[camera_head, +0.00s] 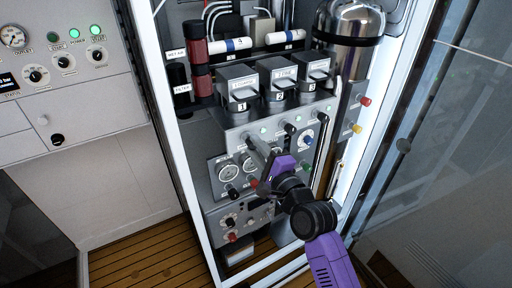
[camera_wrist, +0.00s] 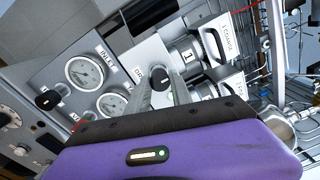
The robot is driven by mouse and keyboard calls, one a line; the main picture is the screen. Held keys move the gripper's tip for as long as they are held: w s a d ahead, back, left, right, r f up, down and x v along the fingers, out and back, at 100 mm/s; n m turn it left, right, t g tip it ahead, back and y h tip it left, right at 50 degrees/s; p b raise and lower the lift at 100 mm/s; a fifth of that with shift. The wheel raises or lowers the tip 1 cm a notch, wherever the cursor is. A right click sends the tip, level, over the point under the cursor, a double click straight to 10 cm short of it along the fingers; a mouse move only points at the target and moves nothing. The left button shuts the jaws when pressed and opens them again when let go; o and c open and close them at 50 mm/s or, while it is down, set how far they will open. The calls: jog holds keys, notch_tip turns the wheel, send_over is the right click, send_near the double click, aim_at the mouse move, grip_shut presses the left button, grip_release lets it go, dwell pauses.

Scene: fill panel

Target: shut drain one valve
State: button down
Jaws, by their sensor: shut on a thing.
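The drain one valve is a small black knob (camera_wrist: 160,77) on a light panel in the wrist view, beside a partly hidden label that starts with "DR". My gripper (camera_wrist: 162,86) reaches up to it, with its two grey fingers closed on the knob's sides. In the head view my gripper (camera_head: 256,150) is at the left part of the sloped valve panel (camera_head: 236,141), below the canister marked 1. There the fingers hide the knob. The knob's exact turn angle is hard to read.
Pressure gauges (camera_wrist: 84,72) sit close beside the fingers. Another black knob (camera_head: 290,128) and a blue knob (camera_head: 307,141) are to the right on the same panel. Three grey canister handles (camera_head: 243,92) stick out above. The white cabinet frame (camera_head: 178,165) bounds the left side.

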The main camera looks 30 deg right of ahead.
jog(key=shift+f, duration=0.2)
jog(key=c, duration=1.1)
grip_release()
jog(key=shift+r, duration=0.1)
jog(key=shift+c, duration=0.2)
jog(key=shift+s, duration=0.15)
jog(key=s+b, duration=0.2)
jog(key=s, duration=0.5)
jog(key=shift+s, duration=0.3)
